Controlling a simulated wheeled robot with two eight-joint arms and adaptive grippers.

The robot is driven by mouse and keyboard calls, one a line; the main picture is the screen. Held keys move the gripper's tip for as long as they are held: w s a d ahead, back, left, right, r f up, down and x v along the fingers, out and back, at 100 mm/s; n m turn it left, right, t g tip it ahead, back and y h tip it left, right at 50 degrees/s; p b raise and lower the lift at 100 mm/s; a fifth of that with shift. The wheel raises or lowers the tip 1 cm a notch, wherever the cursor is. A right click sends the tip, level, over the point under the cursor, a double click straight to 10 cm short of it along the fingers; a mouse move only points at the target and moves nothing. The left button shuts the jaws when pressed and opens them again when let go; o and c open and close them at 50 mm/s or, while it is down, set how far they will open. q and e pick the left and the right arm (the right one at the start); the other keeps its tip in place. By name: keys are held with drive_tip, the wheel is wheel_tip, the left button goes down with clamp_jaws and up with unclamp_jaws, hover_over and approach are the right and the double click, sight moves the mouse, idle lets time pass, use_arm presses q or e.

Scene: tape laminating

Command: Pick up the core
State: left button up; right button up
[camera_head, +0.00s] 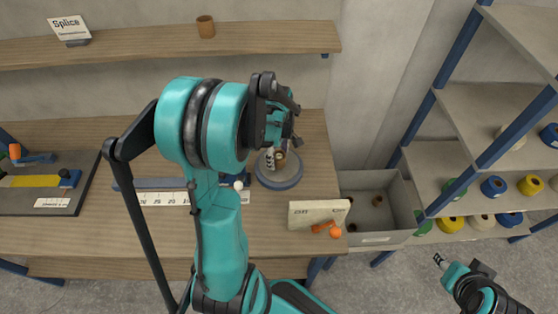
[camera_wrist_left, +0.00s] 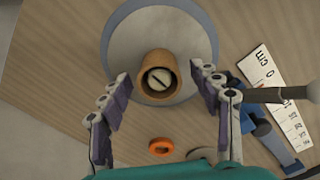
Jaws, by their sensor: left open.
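The core (camera_wrist_left: 143,88), a brown hollow cylinder, stands on the round grey-blue-rimmed disc (camera_wrist_left: 122,50) on the table, with a pale slotted post showing inside it. The disc also shows in the head view (camera_head: 281,183), but there my arm and gripper partly cover the core. My left gripper (camera_wrist_left: 163,88) is open above the disc, one finger on each side of the core. A gap shows between each finger and the core. My right gripper (camera_head: 439,260) is low at the right in the head view, away from the table; its jaws are too small to judge.
A white ruler (camera_head: 160,198) lies left of the disc. A pale labelled block (camera_head: 305,214) and orange items (camera_head: 335,232) lie near the table's right edge. A grey bin (camera_head: 400,215) holds brown cores. Another brown cylinder (camera_head: 205,27) stands on the upper shelf. Tape rolls fill the right rack.

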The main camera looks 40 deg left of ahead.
use_arm(q)
drive_tip(key=c, duration=0.9)
